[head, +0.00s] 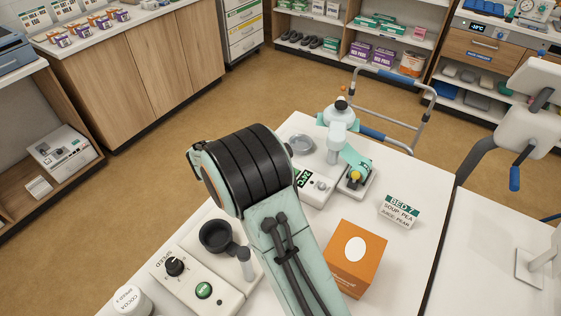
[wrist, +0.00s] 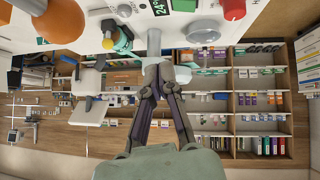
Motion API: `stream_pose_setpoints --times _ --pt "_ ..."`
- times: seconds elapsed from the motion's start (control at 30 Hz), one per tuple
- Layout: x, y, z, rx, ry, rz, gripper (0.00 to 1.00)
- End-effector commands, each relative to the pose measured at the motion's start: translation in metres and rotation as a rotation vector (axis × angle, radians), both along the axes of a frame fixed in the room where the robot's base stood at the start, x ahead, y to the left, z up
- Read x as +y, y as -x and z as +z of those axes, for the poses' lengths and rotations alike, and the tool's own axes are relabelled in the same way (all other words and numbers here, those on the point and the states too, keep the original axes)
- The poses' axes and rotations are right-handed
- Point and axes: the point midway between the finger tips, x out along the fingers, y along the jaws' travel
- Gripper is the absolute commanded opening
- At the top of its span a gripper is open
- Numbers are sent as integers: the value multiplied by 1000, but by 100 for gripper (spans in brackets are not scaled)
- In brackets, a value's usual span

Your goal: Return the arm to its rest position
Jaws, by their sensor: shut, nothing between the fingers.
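My gripper (wrist: 152,72) shows in the wrist view with its two dark fingers together at the tips and nothing between them. It points over the bedside table, and no contact with any object shows. In the head view my arm, pale green with black bands, rises from the bottom over the table's middle. My gripper cannot be made out there. The rest position itself is not marked in either view.

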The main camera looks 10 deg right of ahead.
Motion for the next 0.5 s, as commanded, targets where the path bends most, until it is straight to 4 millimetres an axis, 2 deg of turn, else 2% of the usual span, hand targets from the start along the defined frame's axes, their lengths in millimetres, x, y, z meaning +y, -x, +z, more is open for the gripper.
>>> stream_pose_setpoints --times 0.5 --pt "-4 0 0 -1 0 -9 0"
